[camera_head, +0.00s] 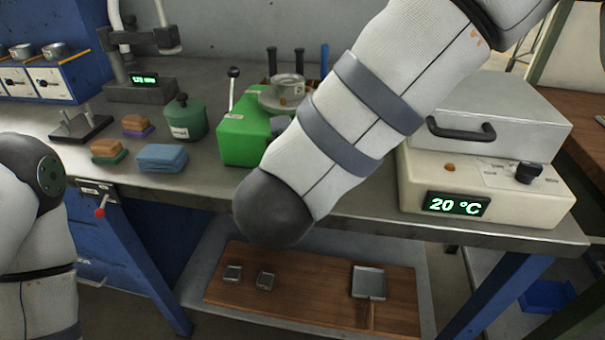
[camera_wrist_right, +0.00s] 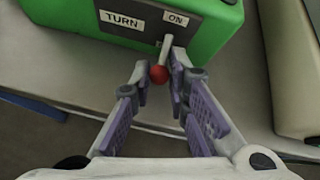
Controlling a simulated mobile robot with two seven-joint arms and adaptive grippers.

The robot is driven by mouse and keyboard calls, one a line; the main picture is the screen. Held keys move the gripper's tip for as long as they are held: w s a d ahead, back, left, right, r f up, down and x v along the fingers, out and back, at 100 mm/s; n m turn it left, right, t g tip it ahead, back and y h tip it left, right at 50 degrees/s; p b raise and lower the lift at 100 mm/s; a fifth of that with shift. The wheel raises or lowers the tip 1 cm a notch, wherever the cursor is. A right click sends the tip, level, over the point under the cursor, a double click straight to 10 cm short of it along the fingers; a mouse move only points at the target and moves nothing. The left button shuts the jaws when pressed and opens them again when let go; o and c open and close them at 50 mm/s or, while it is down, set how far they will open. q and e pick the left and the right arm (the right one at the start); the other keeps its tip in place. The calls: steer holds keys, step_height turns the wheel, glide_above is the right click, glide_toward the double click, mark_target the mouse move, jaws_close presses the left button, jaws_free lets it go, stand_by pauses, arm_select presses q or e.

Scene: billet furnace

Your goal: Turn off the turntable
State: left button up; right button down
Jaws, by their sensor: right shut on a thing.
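The turntable is a green machine (camera_head: 243,135) on the bench in the head view, with a round metal piece (camera_head: 285,92) on top. My right forearm covers its right part. In the right wrist view its green housing (camera_wrist_right: 75,15) carries a "TURN" label and an "ON" label. A short metal lever (camera_wrist_right: 165,47) with a red ball end (camera_wrist_right: 159,74) sticks out below "ON". My right gripper (camera_wrist_right: 160,68) has its fingers on both sides of this lever and is shut on it. My left arm shows at the left edge of the head view; its gripper is out of view.
A white box-shaped heater (camera_head: 485,170) reading 20 °C stands right of the turntable. A wooden board (camera_head: 315,290) with metal pieces is on the lower shelf.

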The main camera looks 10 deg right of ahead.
steer(key=shift+w, duration=0.1)
stand_by(0.4)
steer(key=c, duration=1.6)
jaws_free()
steer(key=shift+f, duration=0.1)
steer(key=shift+o, duration=0.3)
steer(key=shift+w, duration=0.1)
steer(key=v, duration=1.2)
steer(key=shift+a+f, duration=0.1)
steer(key=shift+f, duration=0.1)
